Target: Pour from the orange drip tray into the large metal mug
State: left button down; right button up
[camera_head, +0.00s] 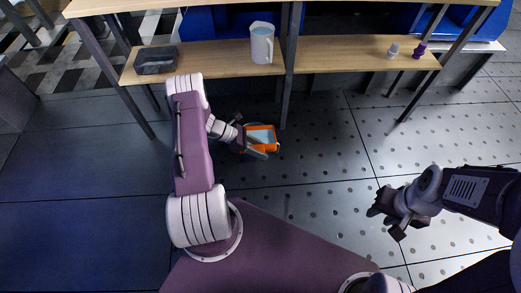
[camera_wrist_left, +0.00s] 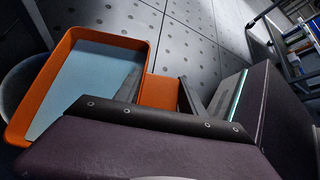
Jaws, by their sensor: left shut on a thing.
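The orange drip tray (camera_head: 275,131) is out in front of the shelf, over the floor, held by my left gripper (camera_head: 247,144). In the left wrist view the orange drip tray (camera_wrist_left: 152,20) fills the upper left, with a flat pale blue-grey surface inside its rim. My left gripper (camera_wrist_left: 162,92) is shut on the tray's orange tab, one finger on each side. The large metal mug (camera_head: 262,46), pale grey with a handle on its right, stands upright on the shelf, beyond the tray. My right gripper (camera_head: 388,218) is apart at the right, empty, with its fingers spread.
The wooden shelf (camera_head: 215,60) has a dark grey box (camera_head: 156,60) at its left. A white bottle (camera_head: 393,50) and a purple bottle (camera_head: 420,49) stand at its right. A dark upright post (camera_head: 289,75) rises just right of the mug. The perforated floor (camera_head: 330,150) is clear.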

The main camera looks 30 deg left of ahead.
pick_arm(q)
jog(key=shift+r, duration=0.2)
dwell(0.3)
jog(key=shift+w+a+r, duration=0.1)
jog(key=shift+r, duration=0.2)
dwell(0.4)
jog(key=shift+w+r+n+g+h, duration=0.1)
jog(key=shift+r+n+g+h, duration=0.2)
jog(key=shift+g+h, duration=0.1)
jog(key=shift+w+a+r, duration=0.1)
jog(key=shift+r, duration=0.25)
dwell(0.5)
jog(key=shift+w+a+r, duration=0.1)
jog(key=shift+r, duration=0.2)
